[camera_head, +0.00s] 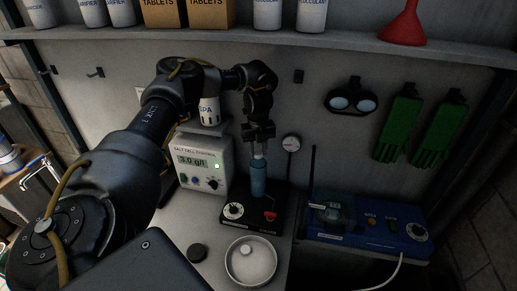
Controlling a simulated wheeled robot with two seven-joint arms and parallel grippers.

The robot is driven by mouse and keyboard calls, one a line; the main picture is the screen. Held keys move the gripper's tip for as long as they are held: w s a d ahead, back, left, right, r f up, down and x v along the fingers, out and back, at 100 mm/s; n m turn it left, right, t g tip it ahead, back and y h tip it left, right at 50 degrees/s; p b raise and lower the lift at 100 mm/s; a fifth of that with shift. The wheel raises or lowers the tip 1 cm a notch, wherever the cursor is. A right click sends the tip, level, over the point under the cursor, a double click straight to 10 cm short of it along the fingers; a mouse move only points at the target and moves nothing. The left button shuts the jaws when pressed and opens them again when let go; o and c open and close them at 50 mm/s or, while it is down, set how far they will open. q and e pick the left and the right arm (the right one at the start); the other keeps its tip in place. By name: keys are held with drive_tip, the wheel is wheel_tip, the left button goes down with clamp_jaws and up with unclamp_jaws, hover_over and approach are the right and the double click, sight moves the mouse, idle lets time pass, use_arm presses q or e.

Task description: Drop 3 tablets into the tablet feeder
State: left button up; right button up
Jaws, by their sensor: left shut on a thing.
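My left gripper (259,138) points down at the top of an upright tube with a blue lower part (258,182). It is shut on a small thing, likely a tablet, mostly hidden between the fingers. The tube stands on a black base with a white dial and a red part (270,216); this looks like the tablet feeder. I cannot tell whether the fingertips touch the tube's rim. A round pale dish (231,268) with white contents, likely tablets, stands in front of the base. My right gripper is out of view.
A white control box (190,158) with a display stands left of the feeder, partly behind my arm. A blue device (378,236) stands to the right. A shelf (340,45) with bottles and boxes runs above.

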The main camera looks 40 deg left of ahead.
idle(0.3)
use_arm(q)
drive_tip(key=o, duration=0.9)
drive_tip(key=shift+o, duration=0.6)
drive_tip(key=shift+r, duration=3.05)
drive_tip(key=shift+w, duration=0.1)
